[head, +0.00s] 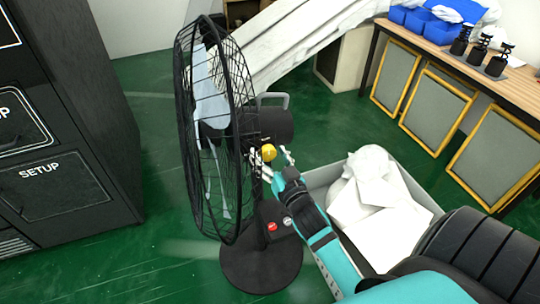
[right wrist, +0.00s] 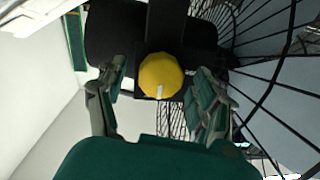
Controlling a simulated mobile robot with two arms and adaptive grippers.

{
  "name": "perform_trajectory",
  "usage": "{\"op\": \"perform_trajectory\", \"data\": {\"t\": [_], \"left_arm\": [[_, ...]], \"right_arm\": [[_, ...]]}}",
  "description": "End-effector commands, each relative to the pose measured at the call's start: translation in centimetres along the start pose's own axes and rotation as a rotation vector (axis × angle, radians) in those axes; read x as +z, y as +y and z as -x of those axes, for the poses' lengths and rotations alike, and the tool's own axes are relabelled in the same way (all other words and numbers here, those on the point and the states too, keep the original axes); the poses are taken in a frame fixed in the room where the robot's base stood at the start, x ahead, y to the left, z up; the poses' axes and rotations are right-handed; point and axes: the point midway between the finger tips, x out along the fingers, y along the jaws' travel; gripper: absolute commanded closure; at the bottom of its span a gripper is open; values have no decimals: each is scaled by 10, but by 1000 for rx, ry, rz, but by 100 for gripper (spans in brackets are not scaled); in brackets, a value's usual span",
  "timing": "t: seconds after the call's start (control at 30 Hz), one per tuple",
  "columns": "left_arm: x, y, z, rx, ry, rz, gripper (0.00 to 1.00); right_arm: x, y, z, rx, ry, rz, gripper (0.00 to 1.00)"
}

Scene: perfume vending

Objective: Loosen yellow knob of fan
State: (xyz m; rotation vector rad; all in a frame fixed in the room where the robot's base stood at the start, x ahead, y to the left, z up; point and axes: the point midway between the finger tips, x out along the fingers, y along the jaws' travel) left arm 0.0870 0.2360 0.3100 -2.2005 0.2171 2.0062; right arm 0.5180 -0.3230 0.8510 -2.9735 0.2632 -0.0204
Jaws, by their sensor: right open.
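The black pedestal fan (head: 262,268) stands on the green floor, its caged head facing left. Its yellow knob (head: 268,152) sits on the neck behind the cage, below the motor housing. My right gripper (head: 272,165) is at the knob, its arm coming in from the lower right. In the right wrist view the yellow knob (right wrist: 161,76) is between the two spread fingers of my right gripper (right wrist: 158,97), with a gap on each side. The wire cage (right wrist: 262,85) is close to the right finger. My left gripper is not in view.
A grey bin (head: 418,190) with white crumpled material stands right of the fan, under my right arm. A black cabinet (head: 60,130) is at the left. A wooden table (head: 485,85) with blue bins is at the back right. Floor between cabinet and fan is clear.

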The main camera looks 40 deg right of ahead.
Motion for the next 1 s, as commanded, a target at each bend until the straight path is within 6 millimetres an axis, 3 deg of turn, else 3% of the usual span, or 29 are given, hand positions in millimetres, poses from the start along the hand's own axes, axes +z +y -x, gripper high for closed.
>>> {"op": "perform_trajectory", "data": {"t": [0.2, 0.63, 1.0], "left_arm": [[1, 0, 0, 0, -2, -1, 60], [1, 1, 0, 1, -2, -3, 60], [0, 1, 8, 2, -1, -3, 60]], "right_arm": [[0, 0, 0, 0, -1, 0, 31], [0, 0, 0, 0, 0, 0, 88], [-2, 0, 0, 1, -5, 68, 88]]}}
